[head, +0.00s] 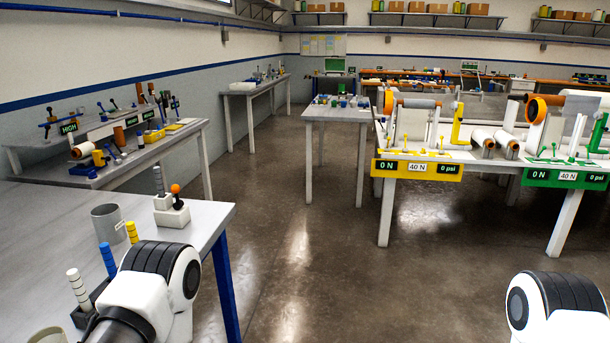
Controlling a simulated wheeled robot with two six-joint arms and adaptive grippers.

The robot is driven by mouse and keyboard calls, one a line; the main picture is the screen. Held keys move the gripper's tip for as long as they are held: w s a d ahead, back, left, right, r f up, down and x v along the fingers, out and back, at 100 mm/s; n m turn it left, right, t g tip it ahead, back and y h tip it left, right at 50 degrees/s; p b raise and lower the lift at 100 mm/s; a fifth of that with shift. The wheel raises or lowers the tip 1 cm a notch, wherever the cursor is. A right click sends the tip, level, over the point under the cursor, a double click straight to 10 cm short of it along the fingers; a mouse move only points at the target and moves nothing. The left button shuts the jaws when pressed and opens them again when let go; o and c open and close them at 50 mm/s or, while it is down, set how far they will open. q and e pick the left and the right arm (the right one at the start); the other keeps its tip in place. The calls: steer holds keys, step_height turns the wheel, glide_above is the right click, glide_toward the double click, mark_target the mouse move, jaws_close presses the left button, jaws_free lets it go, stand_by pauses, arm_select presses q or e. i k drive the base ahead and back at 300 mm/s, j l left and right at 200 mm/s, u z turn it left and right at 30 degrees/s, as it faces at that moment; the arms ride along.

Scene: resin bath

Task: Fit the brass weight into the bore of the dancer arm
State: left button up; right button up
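I cannot make out the brass weight or a bore in the head view; things on the far benches are too small to tell. A web station with a yellow panel (417,168) reads 0 N, 40 N and 0 psi. A matching station with a green panel (565,179) stands right of it. Both carry rollers and upright arms, but I cannot tell which part is the dancer arm. A link of my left arm covers part of the near left table, and a link of my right arm is at the bottom right. Neither gripper shows.
The near left table (40,215) holds a grey cup (108,222), rods in a dark rack (85,312) and a white box with an orange-ball lever (172,214). Behind it is a cluttered bench (190,133). A small table (335,113) stands mid-room. The floor between is clear.

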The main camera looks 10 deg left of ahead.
mark_target(80, 109)
steer(key=i+z, duration=0.1)
steer(key=i, duration=3.2)
steer(key=i+j+u, duration=0.15)
steer(key=i+u, duration=0.95)
steer(key=u, duration=0.2)
steer(key=i+l+u, duration=0.2)
steer(key=i+u, duration=0.2)
steer(key=i+l+u, duration=0.3)
steer(key=u, duration=0.15)
steer(key=i+u, duration=0.45)
steer(key=i+l+u, duration=0.2)
steer(key=u, duration=0.25)
steer(key=i+z, duration=0.6)
steer(key=k+j, duration=0.05)
steer(key=k, duration=0.1)
